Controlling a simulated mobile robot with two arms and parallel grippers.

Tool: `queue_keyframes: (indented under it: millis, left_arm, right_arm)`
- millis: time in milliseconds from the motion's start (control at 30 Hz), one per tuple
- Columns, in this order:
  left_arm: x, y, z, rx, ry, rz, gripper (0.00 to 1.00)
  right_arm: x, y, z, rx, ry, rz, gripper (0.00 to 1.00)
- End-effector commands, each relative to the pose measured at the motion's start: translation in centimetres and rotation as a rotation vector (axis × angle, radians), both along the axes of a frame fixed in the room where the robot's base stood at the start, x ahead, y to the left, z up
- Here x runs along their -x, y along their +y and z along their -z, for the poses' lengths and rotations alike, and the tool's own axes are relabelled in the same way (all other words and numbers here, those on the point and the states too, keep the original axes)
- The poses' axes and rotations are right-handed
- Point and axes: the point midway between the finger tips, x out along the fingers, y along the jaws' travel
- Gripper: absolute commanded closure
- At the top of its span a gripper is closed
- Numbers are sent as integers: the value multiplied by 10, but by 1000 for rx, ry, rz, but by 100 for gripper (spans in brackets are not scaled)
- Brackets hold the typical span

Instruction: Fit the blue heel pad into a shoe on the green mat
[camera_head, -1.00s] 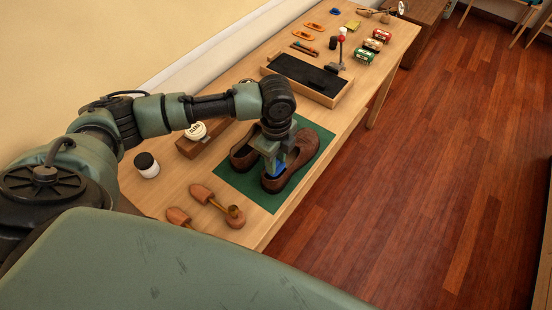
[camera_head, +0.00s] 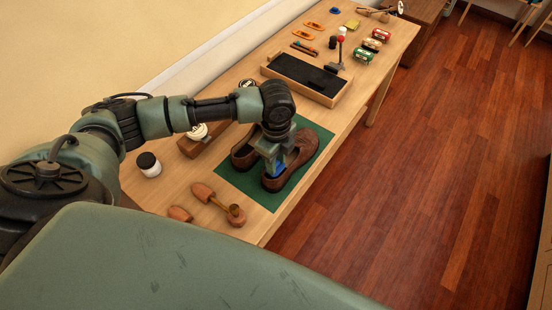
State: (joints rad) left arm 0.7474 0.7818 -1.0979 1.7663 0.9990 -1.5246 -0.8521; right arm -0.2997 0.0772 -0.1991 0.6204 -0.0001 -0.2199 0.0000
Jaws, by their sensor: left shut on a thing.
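Two brown shoes lie on the green mat (camera_head: 233,179) on the wooden table. My left gripper (camera_head: 275,171) points down into the heel opening of the nearer, right-hand shoe (camera_head: 299,162). It is shut on the blue heel pad (camera_head: 279,169), of which only a small blue patch shows at the shoe's opening. Whether the pad touches the insole cannot be told. The other shoe (camera_head: 242,157) sits just left of the gripper, partly hidden by my left arm. My right gripper is not in view.
Wooden shoe trees (camera_head: 219,204) lie at the table's near end. A white jar with a black lid (camera_head: 149,164) stands to the left. A tray with a black surface (camera_head: 305,77) lies behind the mat, with several tins (camera_head: 372,44) beyond. Open floor lies right of the table.

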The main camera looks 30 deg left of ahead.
Motion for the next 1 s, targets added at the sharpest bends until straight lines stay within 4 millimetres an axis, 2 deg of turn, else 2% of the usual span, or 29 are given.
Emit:
queue_keyframes:
  millis: [733, 767, 833, 1000]
  left_arm:
    - [-1, 0, 15, -1, -1, 0, 100]
    - [0, 0, 15, -1, -1, 0, 65]
    - [0, 0, 14, -1, -1, 0, 45]
    - [0, 0, 15, 0, 1, 0, 45]
  right_arm:
    - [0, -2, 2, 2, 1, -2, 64]
    - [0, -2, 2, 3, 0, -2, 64]
    - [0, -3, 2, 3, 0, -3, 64]
    - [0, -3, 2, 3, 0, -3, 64]
